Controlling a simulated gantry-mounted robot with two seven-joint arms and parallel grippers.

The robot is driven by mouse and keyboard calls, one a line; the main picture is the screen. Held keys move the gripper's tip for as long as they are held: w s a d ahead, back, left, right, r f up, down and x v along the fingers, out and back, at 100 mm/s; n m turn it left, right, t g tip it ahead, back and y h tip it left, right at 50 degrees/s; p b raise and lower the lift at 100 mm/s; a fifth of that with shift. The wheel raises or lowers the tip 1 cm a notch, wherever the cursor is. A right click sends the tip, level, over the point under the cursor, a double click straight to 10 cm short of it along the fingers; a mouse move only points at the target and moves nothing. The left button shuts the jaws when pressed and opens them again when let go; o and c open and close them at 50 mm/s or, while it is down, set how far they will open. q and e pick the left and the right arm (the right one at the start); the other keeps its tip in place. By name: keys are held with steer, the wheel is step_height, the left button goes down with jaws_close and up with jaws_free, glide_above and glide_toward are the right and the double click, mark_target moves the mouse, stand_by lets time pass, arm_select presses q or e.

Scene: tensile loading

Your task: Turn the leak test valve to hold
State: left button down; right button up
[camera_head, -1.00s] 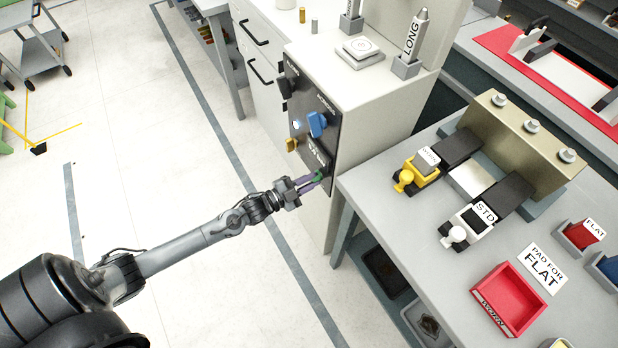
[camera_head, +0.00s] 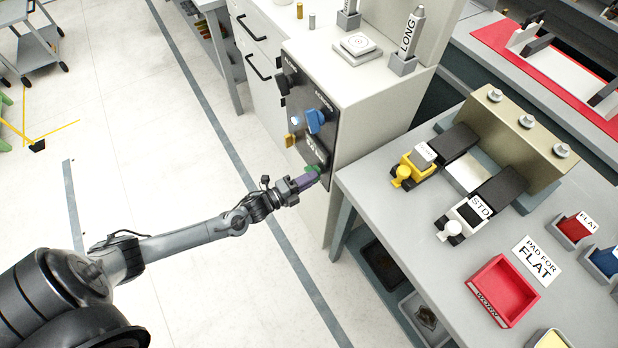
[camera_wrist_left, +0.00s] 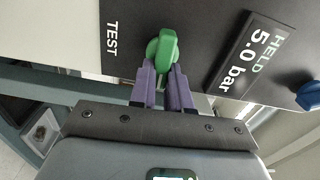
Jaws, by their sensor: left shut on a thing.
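The green valve knob (camera_wrist_left: 163,46) is on a dark panel (camera_wrist_left: 205,40), beside the white word TEST. The knob also shows at the panel's lower edge in the head view (camera_head: 315,170). My left gripper (camera_wrist_left: 163,80) has purple fingers shut on the knob, one on either side of its lower part. In the head view the left gripper (camera_head: 307,181) reaches the panel from the left. A display (camera_wrist_left: 252,58) beside the knob reads HELD 5.0 bar. My right gripper is not in view.
A blue knob (camera_head: 315,121) and a yellow part (camera_head: 290,140) sit higher on the panel. The bench (camera_head: 400,220) stands close on the right, holding a red tray (camera_head: 503,290) and a clamp fixture. Open floor lies left of the cabinet.

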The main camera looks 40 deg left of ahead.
arm_select(q)
steer(key=shift+f+m, duration=0.1)
steer(key=shift+m, duration=0.3)
steer(key=c, duration=1.1)
jaws_free()
steer(key=p+v, duration=0.1)
steer(key=v, duration=0.9)
steer(key=shift+s+a, duration=0.1)
steer(key=shift+s, duration=0.3)
